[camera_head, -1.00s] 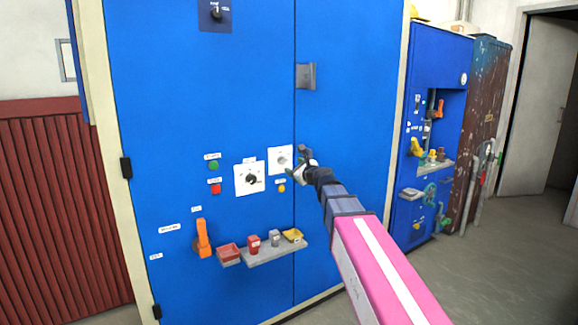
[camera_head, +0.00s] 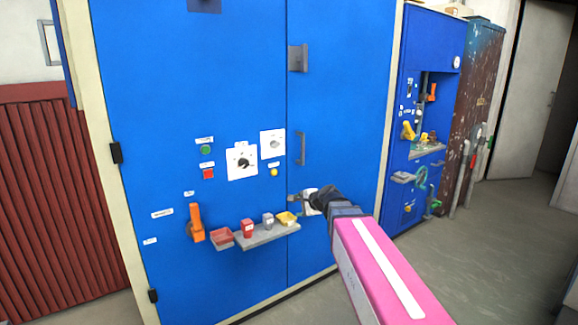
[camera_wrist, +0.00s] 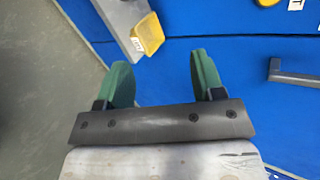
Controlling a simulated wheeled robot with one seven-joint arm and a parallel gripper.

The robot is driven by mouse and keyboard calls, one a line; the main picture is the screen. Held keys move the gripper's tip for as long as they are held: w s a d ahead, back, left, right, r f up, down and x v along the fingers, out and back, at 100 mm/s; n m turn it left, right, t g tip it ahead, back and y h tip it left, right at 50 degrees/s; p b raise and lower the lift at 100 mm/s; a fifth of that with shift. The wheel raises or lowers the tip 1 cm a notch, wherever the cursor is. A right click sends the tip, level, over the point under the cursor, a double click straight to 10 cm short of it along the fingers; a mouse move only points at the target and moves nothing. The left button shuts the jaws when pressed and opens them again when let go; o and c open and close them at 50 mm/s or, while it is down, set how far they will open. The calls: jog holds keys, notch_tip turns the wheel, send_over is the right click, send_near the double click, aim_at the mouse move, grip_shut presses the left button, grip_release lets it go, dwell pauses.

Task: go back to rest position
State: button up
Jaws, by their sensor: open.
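My gripper (camera_head: 301,198) is in front of the blue cabinet (camera_head: 345,90), at the right end of the small grey shelf (camera_head: 262,238) and below the cabinet's door handle (camera_head: 300,149). In the wrist view my gripper (camera_wrist: 160,80) shows two green fingers spread wide apart with nothing between them. Beyond the fingers the wrist view shows the yellow tray (camera_wrist: 149,34) at the end of the shelf and the grey handle (camera_wrist: 292,76) to the right. No thing is held.
The shelf bears a red tray (camera_head: 222,238), a red cup (camera_head: 247,228), a grey cup (camera_head: 268,220) and the yellow tray (camera_head: 286,218). An orange lever (camera_head: 196,222), a dial (camera_head: 241,161) and buttons are on the cabinet. The floor (camera_head: 490,250) at right is clear.

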jog(key=s+d+f+n+g+h, duration=0.4)
jog(key=s+d+f+n, duration=0.2)
jog(key=s+f, duration=0.3)
jog(key=s+d+f+n+g+h, duration=0.3)
jog(key=s+d+f+n, duration=0.3)
jog(key=s+d+f, duration=0.2)
notch_tip(320, 180, down, 5)
jog(key=shift+s+d+r+g+h, duration=0.15)
jog(key=shift+s+d+g+h, duration=0.25)
jog(key=shift+s+g, duration=0.65)
jog(key=shift+s, duration=0.1)
